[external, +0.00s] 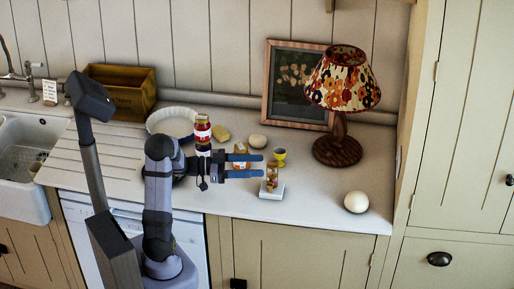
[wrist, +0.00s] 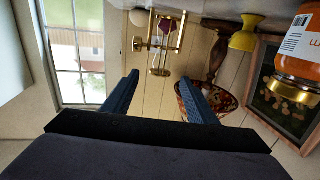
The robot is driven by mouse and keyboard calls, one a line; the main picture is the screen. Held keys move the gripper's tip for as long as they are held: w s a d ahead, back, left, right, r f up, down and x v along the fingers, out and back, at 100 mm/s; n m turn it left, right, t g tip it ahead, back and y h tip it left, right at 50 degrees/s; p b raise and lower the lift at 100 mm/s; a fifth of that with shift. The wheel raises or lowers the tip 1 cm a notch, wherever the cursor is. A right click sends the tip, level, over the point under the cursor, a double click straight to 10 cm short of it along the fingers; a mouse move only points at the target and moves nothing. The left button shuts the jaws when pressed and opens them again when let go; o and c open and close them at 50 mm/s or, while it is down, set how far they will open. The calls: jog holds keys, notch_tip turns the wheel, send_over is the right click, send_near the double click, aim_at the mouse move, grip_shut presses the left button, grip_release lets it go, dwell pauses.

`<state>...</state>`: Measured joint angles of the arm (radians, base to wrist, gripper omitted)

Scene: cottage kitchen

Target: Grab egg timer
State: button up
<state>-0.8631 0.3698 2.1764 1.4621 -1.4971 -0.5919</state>
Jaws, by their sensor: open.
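The egg timer is a small sandglass in a brass-coloured frame with dark reddish sand. My gripper (external: 262,165) points right and is open and empty. It also shows in the wrist view (wrist: 160,78), with both blue fingers apart and the timer past their tips.
A yellow egg cup (external: 279,157) stands close behind the timer.

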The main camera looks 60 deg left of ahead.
aim_at(273, 164)
jog(key=shift+p+x, duration=0.8)
jog(key=shift+x, duration=2.4)
grip_shut()
jog(key=shift+a, duration=0.1)
jog(key=shift+r, duration=0.2)
